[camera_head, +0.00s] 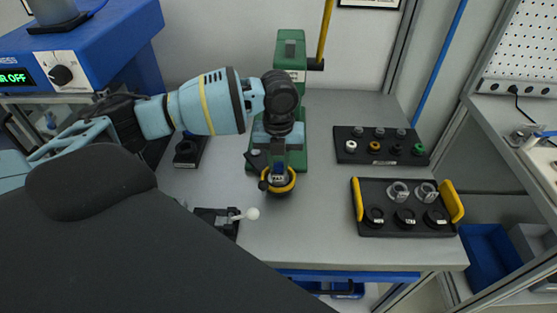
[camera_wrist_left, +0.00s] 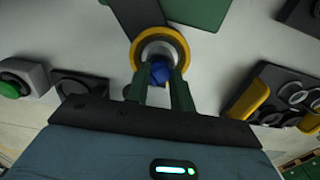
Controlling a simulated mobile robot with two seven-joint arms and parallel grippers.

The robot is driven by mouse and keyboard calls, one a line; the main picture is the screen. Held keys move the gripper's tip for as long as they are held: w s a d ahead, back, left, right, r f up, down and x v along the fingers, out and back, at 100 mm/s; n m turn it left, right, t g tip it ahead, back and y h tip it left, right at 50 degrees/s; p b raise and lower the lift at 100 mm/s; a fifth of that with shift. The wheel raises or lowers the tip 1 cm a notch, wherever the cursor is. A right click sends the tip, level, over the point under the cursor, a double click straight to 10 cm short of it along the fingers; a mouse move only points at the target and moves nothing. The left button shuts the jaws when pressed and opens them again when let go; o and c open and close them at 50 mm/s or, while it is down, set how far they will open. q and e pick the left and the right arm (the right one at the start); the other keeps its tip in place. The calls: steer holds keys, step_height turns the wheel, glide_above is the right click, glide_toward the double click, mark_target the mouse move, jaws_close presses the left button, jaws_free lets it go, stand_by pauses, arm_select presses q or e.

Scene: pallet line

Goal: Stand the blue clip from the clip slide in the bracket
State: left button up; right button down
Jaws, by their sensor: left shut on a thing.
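My left gripper (camera_head: 278,174) points down in front of the green press stand, above a round seat with a yellow ring (camera_head: 292,184). In the left wrist view the two dark green fingers (camera_wrist_left: 161,95) close on a small blue piece (camera_wrist_left: 160,72), which looks like the blue clip. The clip shows against the grey middle of the yellow-ringed seat (camera_wrist_left: 184,55); I cannot tell whether it touches it. My gripper hides much of the seat in the head view. I cannot make out which fixture is the clip slide or the bracket. My right gripper is not in view.
The green press stand (camera_head: 291,60) rises behind the gripper. A black fixture with a white-knobbed lever (camera_head: 252,213) stands front left. A black tray with yellow handles (camera_head: 405,228) and a black rack (camera_head: 358,155) lie to the right. The table's front centre is clear.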

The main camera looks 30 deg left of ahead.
mark_target(278, 164)
arm_select(q)
steer(key=shift+f, duration=0.2)
steer(key=shift+f, duration=0.2)
steer(key=o, duration=1)
steer(key=shift+c, duration=0.2)
steer(key=shift+r, duration=0.1)
step_height(278, 164, up, 12)
steer(key=shift+p, duration=0.3)
steer(key=shift+r, duration=0.1)
